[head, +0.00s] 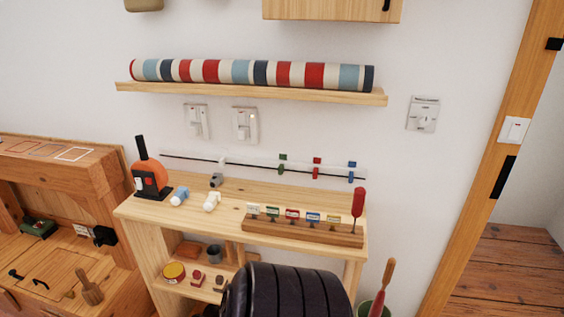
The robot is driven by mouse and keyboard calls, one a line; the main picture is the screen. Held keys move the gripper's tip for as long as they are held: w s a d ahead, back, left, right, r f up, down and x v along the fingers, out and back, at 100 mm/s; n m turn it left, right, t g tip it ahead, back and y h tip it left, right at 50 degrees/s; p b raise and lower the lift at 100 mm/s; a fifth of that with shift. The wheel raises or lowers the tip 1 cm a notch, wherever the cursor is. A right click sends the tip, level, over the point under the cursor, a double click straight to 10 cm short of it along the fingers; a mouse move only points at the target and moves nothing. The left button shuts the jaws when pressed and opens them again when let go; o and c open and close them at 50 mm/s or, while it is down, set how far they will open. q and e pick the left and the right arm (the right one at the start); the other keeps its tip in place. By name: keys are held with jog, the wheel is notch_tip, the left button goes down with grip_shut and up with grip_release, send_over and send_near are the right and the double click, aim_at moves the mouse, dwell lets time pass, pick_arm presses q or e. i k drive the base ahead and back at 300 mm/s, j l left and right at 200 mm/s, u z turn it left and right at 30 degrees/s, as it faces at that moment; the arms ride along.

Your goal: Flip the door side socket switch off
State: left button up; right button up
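Two white wall plates, each with a switch, sit side by side under the striped roll's shelf: a left one (196,121) and a right one (245,125), which is nearer the door frame. A reddish mark shows near the top of each. A white switch plate (514,130) is on the wooden door frame (485,165). The switch positions are too small to tell. Neither of my grippers is in view.
A wooden bench (225,190) stands below the plates, with pegs, a tag rack (300,232) and a red-handled tool (358,201). A shelf (250,94) juts out above. A large dark ribbed object (285,290) fills the bottom middle.

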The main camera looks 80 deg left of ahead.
aim_at(242, 119)
jog(key=u, duration=3.35)
